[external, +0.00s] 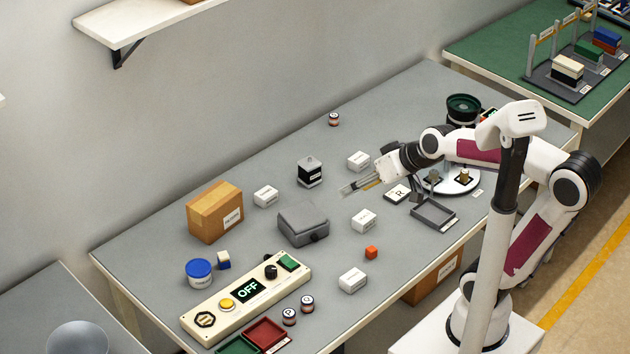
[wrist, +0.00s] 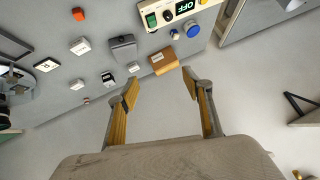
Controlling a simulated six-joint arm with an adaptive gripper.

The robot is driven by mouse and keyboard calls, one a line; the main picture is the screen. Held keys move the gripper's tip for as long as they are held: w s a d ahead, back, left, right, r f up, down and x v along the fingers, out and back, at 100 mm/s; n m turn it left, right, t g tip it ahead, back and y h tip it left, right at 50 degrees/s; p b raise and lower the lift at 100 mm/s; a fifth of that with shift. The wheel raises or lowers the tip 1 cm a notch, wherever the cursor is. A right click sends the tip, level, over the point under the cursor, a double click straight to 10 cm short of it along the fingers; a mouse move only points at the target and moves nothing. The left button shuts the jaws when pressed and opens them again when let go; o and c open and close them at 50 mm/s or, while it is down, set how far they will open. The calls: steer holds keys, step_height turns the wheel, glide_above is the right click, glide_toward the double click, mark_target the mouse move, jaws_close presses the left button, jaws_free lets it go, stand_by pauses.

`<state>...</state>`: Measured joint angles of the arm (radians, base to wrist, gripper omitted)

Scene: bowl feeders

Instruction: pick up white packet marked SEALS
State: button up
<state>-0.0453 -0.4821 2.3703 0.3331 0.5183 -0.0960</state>
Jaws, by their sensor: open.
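Several small white packets with dark print lie on the grey table. In the external view one is by the cardboard box (external: 265,196), one is near my gripper (external: 358,159), one is right of the grey box (external: 364,221), and one is near the front (external: 352,280). The print is too small to tell which says SEALS. The wrist view shows white packets at its upper left (wrist: 79,46) and below that (wrist: 76,85). My gripper (external: 347,189) is open and empty above the table, fingers pointing left; both fingers show in the wrist view (wrist: 160,77).
A cardboard box (external: 214,212), a grey box (external: 303,223), a black-and-white block (external: 310,172) and a control panel with an OFF display (external: 246,298) stand on the table. A red cube (external: 371,252) lies near the front. A dark tray (external: 433,215) is at right.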

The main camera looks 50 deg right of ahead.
steer(key=w+d+r+m+t+h, duration=0.2)
steer(key=w+m+t+h, duration=0.3)
steer(key=w, duration=1.7)
steer(key=w+d+f+m+g+h, duration=0.2)
steer(key=w+d+f+m+h, duration=0.1)
steer(key=w+d+f+m, duration=0.4)
steer(key=s+d+f+m+g+h, duration=0.2)
steer(key=s+d+f+g+h, duration=0.1)
steer(key=f, duration=0.6)
steer(key=s+d+f+m+g+h, duration=0.2)
steer(key=s+d+f+g+h, duration=0.2)
steer(key=s+f+g, duration=0.4)
steer(key=shift+s+d+f+m+h, duration=0.3)
steer(key=shift+s+f+h, duration=0.2)
steer(key=shift+s+f, duration=0.35)
steer(key=shift+f, duration=0.1)
glide_toward(363, 217)
steer(key=shift+x, duration=2.15)
steer(key=shift+s+d, duration=0.1)
